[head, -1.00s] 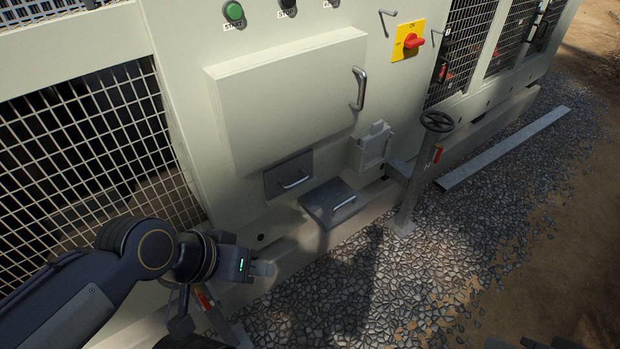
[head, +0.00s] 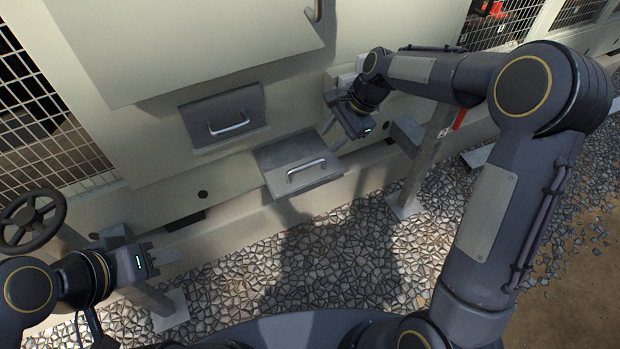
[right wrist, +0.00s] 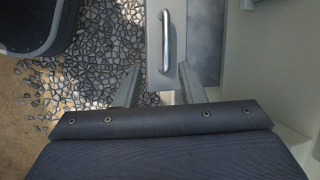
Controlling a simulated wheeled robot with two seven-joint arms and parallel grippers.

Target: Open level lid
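The level lid (head: 285,153) is a grey, roughly horizontal plate low on the cream cabinet, with a metal bar handle (head: 305,170) near its front edge. It looks closed. The right wrist view also shows its handle (right wrist: 166,42), ahead of the fingers. My right gripper (head: 334,133) is just right of the lid, apart from the handle. Its two fingers (right wrist: 160,88) are spread with nothing between them. My left gripper (head: 160,252) is at the lower left, away from the lid; its finger gap is unclear.
An upright grey flap (head: 222,115) with its own handle is above and left of the lid. A large panel door (head: 190,45) is above that. A handwheel (head: 32,217) stands at left, a post (head: 425,160) at right. Gravel (head: 320,250) lies in front.

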